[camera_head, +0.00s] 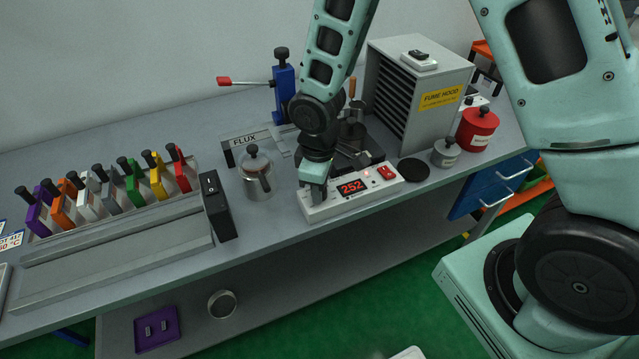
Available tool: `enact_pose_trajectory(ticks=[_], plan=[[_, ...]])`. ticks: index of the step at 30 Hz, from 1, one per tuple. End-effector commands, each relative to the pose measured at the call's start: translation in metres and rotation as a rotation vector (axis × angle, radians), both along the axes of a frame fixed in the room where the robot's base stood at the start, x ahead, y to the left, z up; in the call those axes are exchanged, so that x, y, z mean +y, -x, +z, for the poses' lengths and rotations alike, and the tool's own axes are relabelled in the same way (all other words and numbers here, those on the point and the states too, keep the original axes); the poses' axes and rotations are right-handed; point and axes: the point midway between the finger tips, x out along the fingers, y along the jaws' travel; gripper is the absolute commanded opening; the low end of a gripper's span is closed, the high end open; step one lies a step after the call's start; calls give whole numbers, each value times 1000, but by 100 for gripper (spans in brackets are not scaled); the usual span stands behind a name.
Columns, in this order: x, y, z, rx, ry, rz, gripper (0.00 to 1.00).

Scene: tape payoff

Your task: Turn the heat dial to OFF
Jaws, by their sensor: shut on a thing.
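The white heat control unit (330,209) stands at the front edge of the bench. Its red display (352,187) reads 252. A small red light and a red switch (386,172) sit on its right part. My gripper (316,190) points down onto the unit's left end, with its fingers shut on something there. The heat dial itself is hidden behind the gripper, so its pointer and marks cannot be read. The thing between the fingers appears to be that dial, from its place on the unit.
A metal lidded pot (257,178) stands close left of my gripper. The FLUX box (247,142) and a blue press (284,88) are behind. The fume hood (420,110), a black disc (413,169) and a red canister (477,130) are to the right. A rack of coloured holders fills the left.

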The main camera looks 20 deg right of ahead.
Motion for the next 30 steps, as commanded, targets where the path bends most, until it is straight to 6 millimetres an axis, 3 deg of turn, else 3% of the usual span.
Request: enact_pose_trajectory(ticks=[9,24,25,27,30], plan=[[0,-1,1,-3,-1,105,7],[0,-1,1,-3,-1,123,7],[0,-1,1,-3,-1,123,35],[0,-1,1,-3,-1,123,52],[0,-1,1,-3,0,123,52]])
